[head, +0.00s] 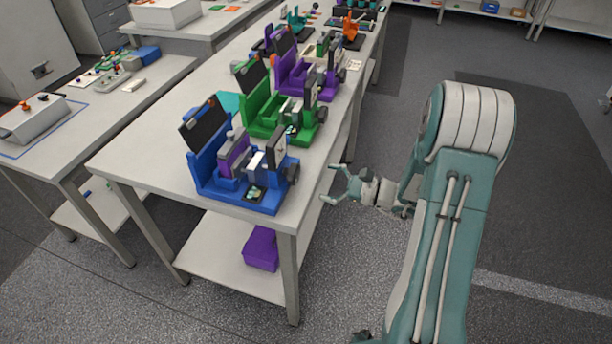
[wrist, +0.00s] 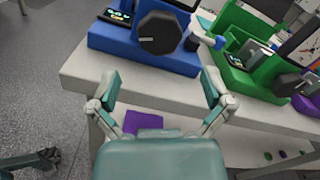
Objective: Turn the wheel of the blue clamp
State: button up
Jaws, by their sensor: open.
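The blue clamp (head: 232,192) stands on the near end of the white table, with a raised dark panel and a purple block. Its dark wheel (head: 293,172) is on the side facing my arm. In the wrist view the faceted black wheel (wrist: 160,33) is near the top centre, in front of the blue body (wrist: 165,59). My gripper (head: 330,184) is beside the table edge, right of the wheel and apart from it. In the wrist view my gripper (wrist: 160,80) is open and empty, its fingers spread below the wheel.
A green clamp (head: 278,120) and purple clamps (head: 305,80) stand farther along the table (head: 140,178). A purple bin (head: 261,249) sits on the shelf below. The table's edge lies close to my gripper. The floor to the right is clear.

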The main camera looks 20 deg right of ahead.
jog(key=shift+v, duration=1.8)
jog(key=shift+a, duration=0.15)
jog(key=s+a+r+n+g+h, duration=0.5)
jog(key=s+a+r+n+g, duration=0.3)
jog(key=s+a+n+g, duration=0.3)
jog(key=s+d+r+n+t+h, duration=0.1)
jog(key=s+r+n+t+h, duration=0.5)
jog(key=s+n+h, duration=0.3)
jog(key=shift+r+h, duration=0.3)
jog(key=shift+r, duration=0.6)
